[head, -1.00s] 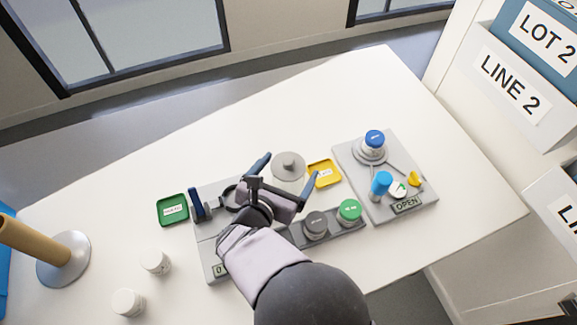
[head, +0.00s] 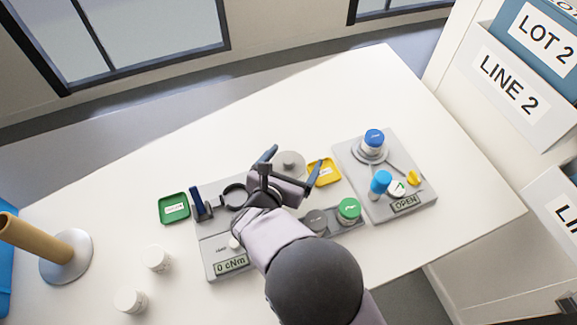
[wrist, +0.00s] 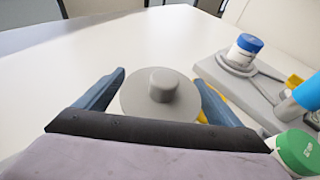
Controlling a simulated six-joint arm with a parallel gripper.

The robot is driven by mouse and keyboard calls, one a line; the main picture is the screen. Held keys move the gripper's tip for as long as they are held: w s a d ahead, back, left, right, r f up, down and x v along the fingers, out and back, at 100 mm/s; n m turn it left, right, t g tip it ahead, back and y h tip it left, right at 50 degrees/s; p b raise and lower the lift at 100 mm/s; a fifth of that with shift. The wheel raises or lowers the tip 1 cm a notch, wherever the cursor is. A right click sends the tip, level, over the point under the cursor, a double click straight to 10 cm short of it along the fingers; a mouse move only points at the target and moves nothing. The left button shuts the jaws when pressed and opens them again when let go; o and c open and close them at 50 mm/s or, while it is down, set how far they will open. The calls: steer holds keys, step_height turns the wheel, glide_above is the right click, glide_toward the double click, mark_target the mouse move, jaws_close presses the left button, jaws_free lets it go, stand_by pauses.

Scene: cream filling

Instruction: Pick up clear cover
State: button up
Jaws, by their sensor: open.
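A round grey disc with a raised centre knob, which I take to be the clear cover (head: 291,157), lies on the white table behind my gripper (head: 294,160). In the wrist view the cover (wrist: 136,103) shows between my two blue fingers. My gripper (wrist: 161,78) is open and empty. The fingers reach along both sides of the cover; I cannot tell whether they touch it. The near edge of the cover is close to my gripper's dark palm bar.
A yellow tray (head: 325,180) sits close by the right finger. A grey station with a blue-capped jar (head: 373,140) stands to the right. A green tray (head: 172,219) and a ring clamp station (head: 215,262) are to the left. White jars (head: 155,258) stand front left.

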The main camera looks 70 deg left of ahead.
steer(key=c, duration=1.2)
steer(key=shift+r, duration=0.1)
step_height(320, 180, up, 10)
steer(key=shift+f+b, duration=0.1)
steer(key=shift+b, duration=0.25)
steer(key=w+m+t+h, duration=0.1)
steer(key=w, duration=0.7)
steer(key=w+d+m+t+h+p, duration=0.1)
steer(key=w+m+h, duration=0.1)
steer(key=w, duration=0.6)
steer(key=w+m+t+h+p, duration=0.1)
steer(key=w, duration=0.7)
steer(key=shift+w+d+m, duration=0.2)
steer(key=shift+d+m, duration=0.1)
